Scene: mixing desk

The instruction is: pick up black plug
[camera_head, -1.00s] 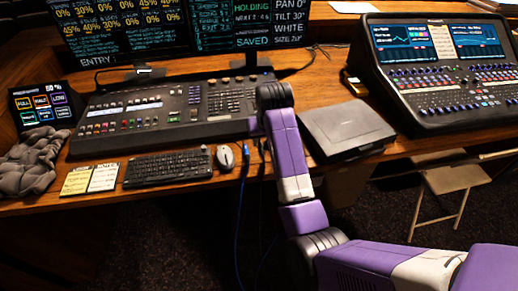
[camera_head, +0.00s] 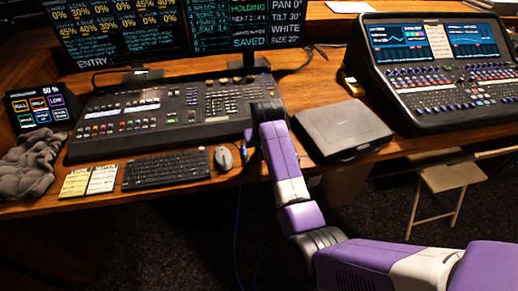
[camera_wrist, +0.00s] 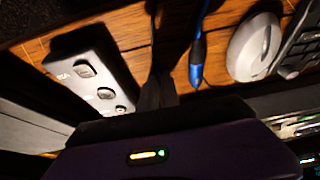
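My gripper (camera_wrist: 158,92) is at the desk's front edge, right of the mouse. Its fingers show only as a dark grey, blurred shape in the wrist view, and whether they are open or shut is unclear. A thin black cable (camera_wrist: 152,8) runs toward them over the wood. I cannot make out a black plug clearly; any plug at that cable's end is lost in the dark shape. A blue-and-black plug (camera_wrist: 196,62) on a blue cable lies just right of the fingers, apart from them. In the head view my arm hides the fingertips.
A grey mouse (camera_head: 223,157) and keyboard (camera_head: 167,169) lie left of my gripper. A closed black case (camera_head: 343,130) is to its right. A grey box with knobs (camera_wrist: 92,76) is left in the wrist view. The lighting console (camera_head: 165,115) stands behind.

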